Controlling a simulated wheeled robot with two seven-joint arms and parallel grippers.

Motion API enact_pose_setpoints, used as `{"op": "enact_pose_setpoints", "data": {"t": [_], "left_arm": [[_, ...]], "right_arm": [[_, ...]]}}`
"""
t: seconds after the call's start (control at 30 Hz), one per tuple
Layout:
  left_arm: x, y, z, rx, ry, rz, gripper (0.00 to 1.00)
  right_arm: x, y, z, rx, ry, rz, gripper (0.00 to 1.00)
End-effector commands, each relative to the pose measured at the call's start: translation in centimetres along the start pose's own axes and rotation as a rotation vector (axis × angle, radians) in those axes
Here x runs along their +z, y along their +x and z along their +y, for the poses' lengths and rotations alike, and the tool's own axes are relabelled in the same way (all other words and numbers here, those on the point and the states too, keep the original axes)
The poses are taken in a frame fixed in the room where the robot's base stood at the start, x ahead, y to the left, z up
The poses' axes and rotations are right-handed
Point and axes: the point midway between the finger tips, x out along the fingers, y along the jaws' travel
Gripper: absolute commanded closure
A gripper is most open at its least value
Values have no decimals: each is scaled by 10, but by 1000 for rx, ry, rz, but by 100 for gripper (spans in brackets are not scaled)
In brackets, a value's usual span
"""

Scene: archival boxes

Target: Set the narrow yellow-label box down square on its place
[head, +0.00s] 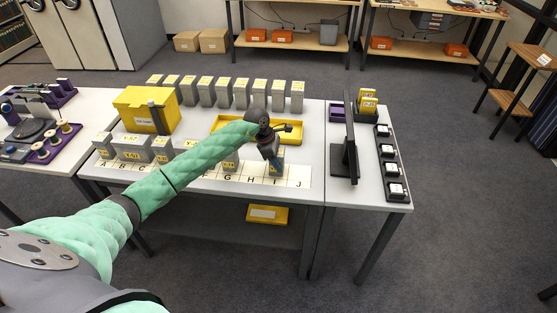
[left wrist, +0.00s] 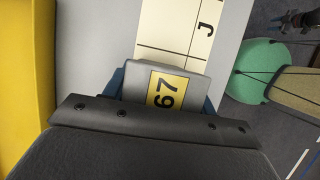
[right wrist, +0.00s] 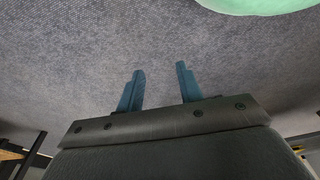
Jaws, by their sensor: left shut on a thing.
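The narrow grey box with a yellow label (left wrist: 163,88) is between the blue fingers of my left gripper (left wrist: 165,95); the label shows "67" in the left wrist view. I cannot tell whether the box touches the strip. My right gripper (right wrist: 158,88) is open and empty above the carpet.
Several grey boxes (head: 129,148) stand on the strip's left part; one (head: 230,161) stands near G. A back row of grey boxes (head: 240,96), a yellow tray (head: 292,133) and a yellow bin (head: 146,110) lie behind. A dark monitor (head: 349,150) stands right.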

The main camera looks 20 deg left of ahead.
Motion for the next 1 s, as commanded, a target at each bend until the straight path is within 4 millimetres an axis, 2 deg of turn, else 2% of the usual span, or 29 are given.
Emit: {"op": "enact_pose_setpoints", "data": {"t": [0.07, 0.1, 0.17, 0.2, 0.67, 0.77, 0.83, 0.97, 1.0], "left_arm": [[0, 0, 0, 1, 0, 0, 73], [0, 0, 0, 0, 0, 0, 36], [0, 0, 0, 0, 0, 0, 24], [0, 0, 0, 0, 0, 0, 22], [1, -2, 0, 0, 0, 0, 22], [0, -4, 0, 1, 0, 0, 22], [0, -8, 0, 1, 0, 1, 22], [0, -16, 0, 0, 1, 1, 22], [-1, -19, 0, 1, 1, 1, 22]], "right_arm": [[-2, -1, 0, 0, 1, 2, 64], [-4, -4, 0, 0, 1, 5, 64], [-6, -4, 0, 0, 1, 8, 64], [-6, -4, 0, 0, 1, 8, 64], [-1, -3, 0, 1, -1, 5, 64], [8, 8, 2, 2, -1, -4, 64], [11, 9, 1, 1, -1, -15, 64], [-1, -2, -1, -2, 2, -11, 64], [-8, -10, -4, -6, 3, -5, 64]]}}
